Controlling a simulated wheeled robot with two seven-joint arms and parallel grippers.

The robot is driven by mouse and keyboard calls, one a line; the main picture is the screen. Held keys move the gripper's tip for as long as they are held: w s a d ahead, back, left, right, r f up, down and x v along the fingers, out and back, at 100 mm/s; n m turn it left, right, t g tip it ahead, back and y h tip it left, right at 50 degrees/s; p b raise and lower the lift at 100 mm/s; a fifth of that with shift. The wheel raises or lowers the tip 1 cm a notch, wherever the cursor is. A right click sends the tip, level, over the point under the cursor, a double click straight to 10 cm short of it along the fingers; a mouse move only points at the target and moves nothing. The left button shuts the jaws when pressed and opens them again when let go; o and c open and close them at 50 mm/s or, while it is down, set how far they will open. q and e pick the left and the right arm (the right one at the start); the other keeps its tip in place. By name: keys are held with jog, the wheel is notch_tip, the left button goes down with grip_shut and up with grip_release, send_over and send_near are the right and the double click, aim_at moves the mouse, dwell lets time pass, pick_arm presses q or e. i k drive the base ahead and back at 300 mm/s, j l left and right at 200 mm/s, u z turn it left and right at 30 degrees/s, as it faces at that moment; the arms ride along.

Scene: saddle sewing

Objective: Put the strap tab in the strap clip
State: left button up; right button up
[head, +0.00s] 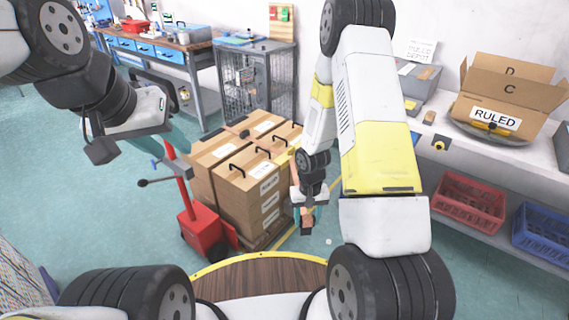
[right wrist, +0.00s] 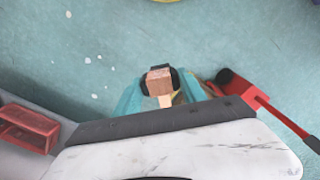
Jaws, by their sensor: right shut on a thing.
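I cannot make out a strap tab or a strap clip in either view. My right gripper (head: 307,212) hangs low in front of the stacked cartons in the head view. In the right wrist view its teal fingers (right wrist: 160,96) are shut on a mallet-like tool (right wrist: 159,82), with a brown block head, dark ends and a pale handle. The lower handle is hidden by my gripper body. My left gripper (head: 182,138) is raised at the left, above the red pallet jack. Its fingers blend into the teal floor, so their opening is unclear.
Cartons (head: 238,200) with black handles stand on a pallet beside a red pallet jack (head: 200,215). A white counter (head: 480,150) at right bears an open "RULED" box (head: 505,95), with red (head: 468,203) and blue (head: 540,228) crates below. A workbench (head: 165,45) and wire cage (head: 258,85) stand behind.

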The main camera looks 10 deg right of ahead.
aim_at(244, 137)
jog(key=i+l+u, duration=0.15)
jog(key=u, duration=0.95)
jog(key=i+l+u, duration=0.15)
jog(key=l+u, duration=0.25)
jog(key=l, duration=0.3)
jog(key=l+u, duration=0.4)
jog(key=l, duration=0.3)
jog(key=l+u, duration=0.4)
jog(key=l, duration=0.4)
jog(key=k+l, duration=0.1)
jog(key=l, duration=1.3)
jog(key=k+l, duration=0.15)
jog(key=l, duration=0.6)
jog(key=u, duration=0.05)
